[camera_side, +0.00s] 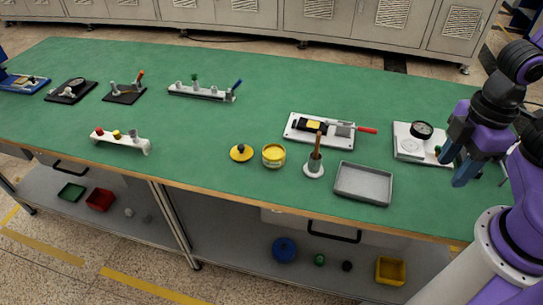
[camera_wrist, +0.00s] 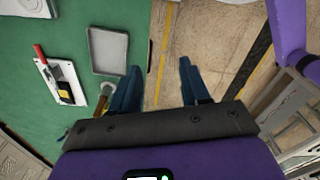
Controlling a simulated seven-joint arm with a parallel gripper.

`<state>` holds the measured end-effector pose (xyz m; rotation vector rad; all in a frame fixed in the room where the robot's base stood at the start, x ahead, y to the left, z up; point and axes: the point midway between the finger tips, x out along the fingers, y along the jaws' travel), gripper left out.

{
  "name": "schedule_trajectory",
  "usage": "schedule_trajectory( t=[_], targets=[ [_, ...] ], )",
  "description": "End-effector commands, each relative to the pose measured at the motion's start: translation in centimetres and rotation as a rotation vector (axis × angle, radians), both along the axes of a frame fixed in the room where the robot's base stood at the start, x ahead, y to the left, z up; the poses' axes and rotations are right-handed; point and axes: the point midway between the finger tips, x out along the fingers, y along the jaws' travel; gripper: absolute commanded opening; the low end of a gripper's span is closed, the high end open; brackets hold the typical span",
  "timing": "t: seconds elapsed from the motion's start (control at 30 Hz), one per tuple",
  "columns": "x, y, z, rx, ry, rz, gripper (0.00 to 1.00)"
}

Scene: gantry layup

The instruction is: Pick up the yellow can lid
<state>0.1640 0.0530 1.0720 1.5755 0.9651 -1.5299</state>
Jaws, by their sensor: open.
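The yellow can lid (camera_side: 241,152) lies flat on the green table near its front edge, with a dark knob on top. Just right of it stands a can with yellow contents (camera_side: 273,155). My gripper (camera_side: 456,173) is open and empty, above the right end of the table and far to the right of the lid. In the wrist view my two blue fingers (camera_wrist: 158,84) are spread apart over the table's edge and the floor. I cannot make out the lid in the wrist view.
A brush in a white holder (camera_side: 314,165) stands right of the can, then a grey tray (camera_side: 362,183). Behind are a white board with a red-handled tool (camera_side: 343,135) and a gauge plate (camera_side: 405,147). Racks stand further left. The green table (camera_side: 225,125) is clear behind the lid.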

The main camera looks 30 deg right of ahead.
Motion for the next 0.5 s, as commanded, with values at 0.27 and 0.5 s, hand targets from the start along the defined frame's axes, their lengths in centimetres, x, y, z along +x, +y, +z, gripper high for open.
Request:
schedule_trajectory(
  t=[0.27, 0.5],
  targets=[
    [0.0, 0.0, 0.0, 0.0, 0.0, 0.0, 0.55],
    [2.1, 1.6, 0.2, 0.0, -0.017, -0.063, 0.55]
  ],
)
